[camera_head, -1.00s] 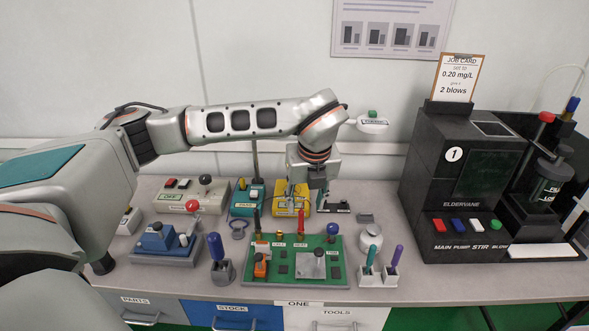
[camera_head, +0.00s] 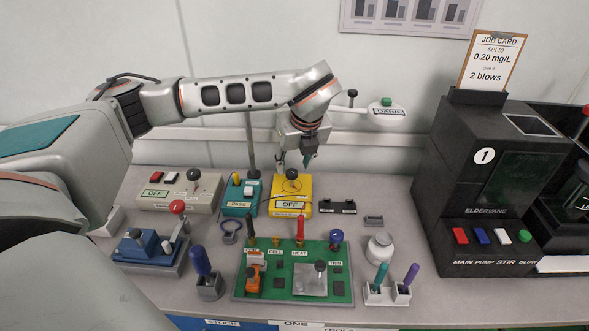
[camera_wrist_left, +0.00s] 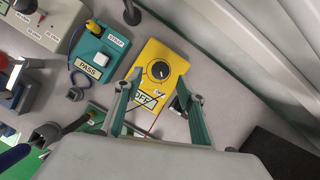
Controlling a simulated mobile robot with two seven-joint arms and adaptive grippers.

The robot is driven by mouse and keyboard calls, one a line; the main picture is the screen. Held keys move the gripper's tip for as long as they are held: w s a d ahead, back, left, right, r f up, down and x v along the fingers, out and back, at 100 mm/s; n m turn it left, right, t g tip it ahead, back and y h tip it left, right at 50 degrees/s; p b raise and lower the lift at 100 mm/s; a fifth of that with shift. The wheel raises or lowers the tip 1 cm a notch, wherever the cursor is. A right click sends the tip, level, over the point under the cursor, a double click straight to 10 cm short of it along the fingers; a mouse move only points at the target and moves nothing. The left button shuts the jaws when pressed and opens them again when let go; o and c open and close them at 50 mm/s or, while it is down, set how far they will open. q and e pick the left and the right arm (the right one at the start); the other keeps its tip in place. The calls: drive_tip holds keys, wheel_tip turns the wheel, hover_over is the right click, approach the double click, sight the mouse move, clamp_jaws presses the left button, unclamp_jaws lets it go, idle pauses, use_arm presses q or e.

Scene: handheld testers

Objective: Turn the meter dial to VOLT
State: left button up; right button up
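The yellow meter (camera_head: 301,190) stands on the bench behind the green board. Its round black dial (camera_head: 292,173) is on its top, and a label on its near face reads OFF. The meter (camera_wrist_left: 178,65) and dial (camera_wrist_left: 160,70) show clearly in the left wrist view; the pointer's exact setting is too small to read. My left gripper (camera_head: 294,160) is above the dial in the head view. In the left wrist view its two fingers (camera_wrist_left: 159,84) are apart, with the dial between and just beyond their tips; contact cannot be seen. My right gripper is out of view.
A teal tester (camera_head: 241,198) reading PASS stands close left of the meter, with a grey box (camera_head: 178,194) further left. The green board (camera_head: 262,290) with upright probes is in front. A lamp-like DARK sign (camera_head: 388,111) is behind right. The black ELDERVANE machine (camera_head: 480,200) stands right.

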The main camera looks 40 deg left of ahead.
sight(292, 172)
use_arm(q)
drive_tip(key=x, duration=0.2)
drive_tip(key=shift+f, duration=0.3)
drive_tip(key=shift+w+a+f+b, duration=0.2)
drive_tip(key=shift+a+f+b, duration=0.05)
drive_tip(key=shift+f+b, duration=0.1)
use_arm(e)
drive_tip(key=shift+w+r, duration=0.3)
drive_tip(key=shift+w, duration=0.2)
use_arm(q)
drive_tip(key=c, duration=1.1)
drive_tip(key=shift+c, duration=0.2)
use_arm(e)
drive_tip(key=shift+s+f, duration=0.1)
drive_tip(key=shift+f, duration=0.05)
use_arm(q)
drive_tip(key=shift+r, duration=0.1)
